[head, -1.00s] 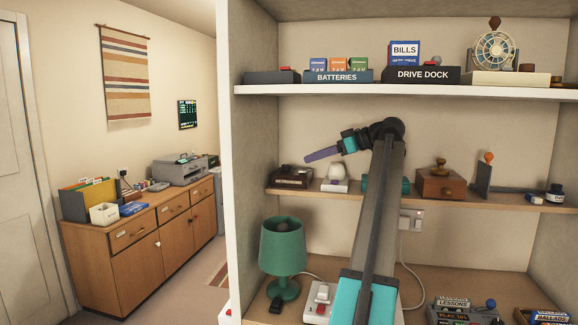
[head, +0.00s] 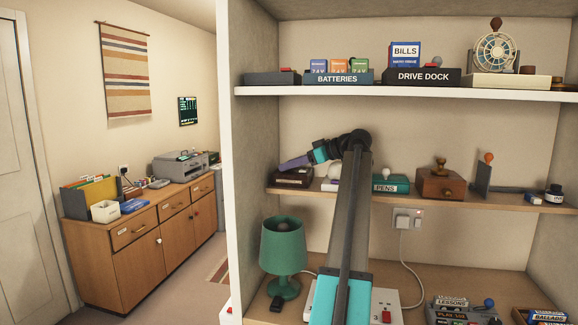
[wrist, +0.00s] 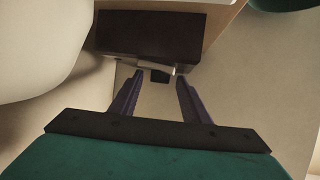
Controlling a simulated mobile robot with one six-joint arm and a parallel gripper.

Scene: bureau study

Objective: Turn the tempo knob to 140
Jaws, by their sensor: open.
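My gripper (head: 292,163) is at the left end of the middle shelf, at a dark brown box (head: 293,178). In the wrist view its two purple fingers (wrist: 161,88) are apart, with nothing gripped between them. Just beyond the fingertips, the face of a dark box (wrist: 150,35) carries a small black piece (wrist: 160,77) and a thin silvery rod (wrist: 158,67). I cannot tell whether the black piece is the tempo knob. No tempo scale or number is readable in either view.
A white dome-like object (head: 334,171) is partly hidden behind my arm; a large pale curved surface (wrist: 35,45) fills the wrist view's left side. A green PENS box (head: 391,184) stands to the right. A green lamp (head: 283,245) stands below. The upper shelf (head: 400,91) lies above.

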